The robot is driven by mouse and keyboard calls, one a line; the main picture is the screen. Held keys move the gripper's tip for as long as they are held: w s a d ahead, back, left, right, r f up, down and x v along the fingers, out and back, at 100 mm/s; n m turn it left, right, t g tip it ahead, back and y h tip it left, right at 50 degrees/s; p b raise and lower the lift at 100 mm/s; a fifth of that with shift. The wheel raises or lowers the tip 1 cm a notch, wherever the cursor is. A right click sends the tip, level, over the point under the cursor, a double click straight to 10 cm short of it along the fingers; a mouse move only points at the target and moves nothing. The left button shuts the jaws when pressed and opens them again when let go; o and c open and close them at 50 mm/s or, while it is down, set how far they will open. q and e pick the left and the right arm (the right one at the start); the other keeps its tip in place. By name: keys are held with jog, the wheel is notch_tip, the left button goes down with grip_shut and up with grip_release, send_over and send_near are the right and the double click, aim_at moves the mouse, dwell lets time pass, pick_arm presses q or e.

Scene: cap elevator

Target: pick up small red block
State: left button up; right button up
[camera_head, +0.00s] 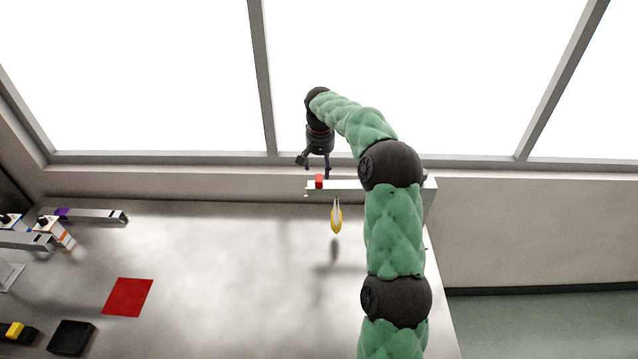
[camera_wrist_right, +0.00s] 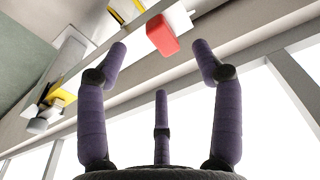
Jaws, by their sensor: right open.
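The small red block (camera_head: 319,181) stands on the white raised bar (camera_head: 350,185) near its left end. My right gripper (camera_head: 316,166) hangs just above and behind it, fingers spread and empty. In the right wrist view the red block (camera_wrist_right: 162,35) lies beyond the open purple fingertips (camera_wrist_right: 160,58), roughly centred between the two upper ones and apart from them. My left gripper is in no view.
A yellow object (camera_head: 337,216) hangs below the bar over the table. A red square (camera_head: 128,297) and a black block (camera_head: 71,337) lie at the left, near several small devices (camera_head: 50,230). Windows (camera_head: 400,70) stand behind. The table's middle (camera_head: 220,260) is clear.

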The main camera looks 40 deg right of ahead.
aim_at(321, 178)
jog(key=shift+w+d+f+p, duration=0.1)
jog(key=shift+f+p, duration=0.05)
jog(key=shift+f, duration=0.85)
jog(key=shift+w+d+f+p, duration=0.1)
jog(key=shift+d+f, duration=0.05)
jog(key=shift+f, duration=0.85)
jog(key=shift+w+d+f+p, duration=0.1)
jog(key=shift+f+p, duration=0.05)
jog(key=shift+f, duration=0.85)
jog(key=c, duration=1.2)
